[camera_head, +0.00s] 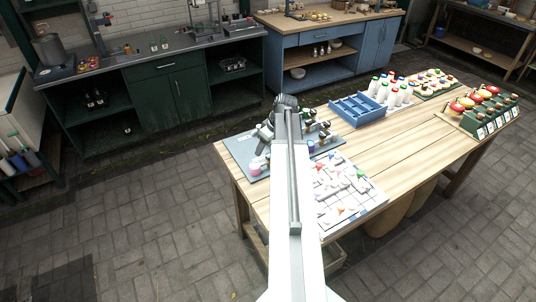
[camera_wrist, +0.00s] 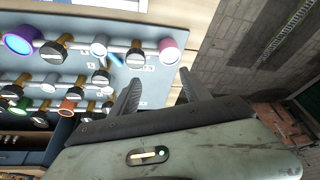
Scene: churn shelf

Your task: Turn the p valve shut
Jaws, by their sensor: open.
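The grey valve board (camera_head: 240,146) lies on the near left end of the wooden table. In the wrist view the board (camera_wrist: 150,92) carries rows of pipes with coloured end caps and black-and-brass valve handles. One such valve (camera_wrist: 135,56) is at the row's end, beside a pink cap (camera_wrist: 169,48). The small white labels are too small to read, so I cannot tell which valve is p. My gripper (camera_wrist: 160,76) is open and empty near the board's edge, apart from the handles as far as I see. In the head view my arm hides part of the board.
A white grid board (camera_head: 350,196) with small coloured pieces lies beside the valve board. A blue divided tray (camera_head: 357,110), white bottles (camera_head: 381,91) and a rack with red knobs (camera_head: 484,113) stand farther along the table (camera_head: 410,140). Paved floor lies around it.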

